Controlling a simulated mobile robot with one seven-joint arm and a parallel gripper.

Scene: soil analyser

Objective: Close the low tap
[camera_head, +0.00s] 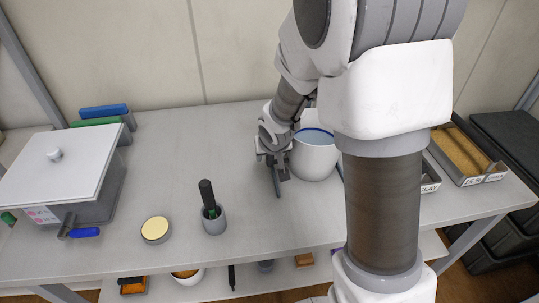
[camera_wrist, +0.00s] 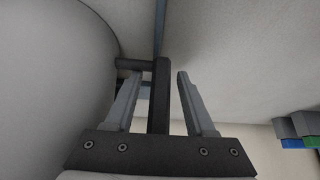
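A white round vessel (camera_head: 315,158) with a blue ring inside its rim stands on the table in the head view, partly behind my arm. Its curved pale wall (camera_wrist: 45,85) fills the left of the wrist view. A dark tap-like part (camera_wrist: 160,97) shows in the wrist view: a long bar, with a short dark rod reaching left towards the vessel. My gripper (camera_wrist: 160,78) is open, one finger on each side of this bar. A gap shows between the bar and the right finger. In the head view my gripper (camera_head: 275,168) is low at the vessel's left side.
A grey box (camera_head: 92,190) with a white lid and a blue-handled lever (camera_head: 84,232) stands at the left. A round yellow-topped tin (camera_head: 155,229) and a grey cup (camera_head: 214,219) are in front. A soil tray (camera_head: 460,150) is at the right. The table's back middle is clear.

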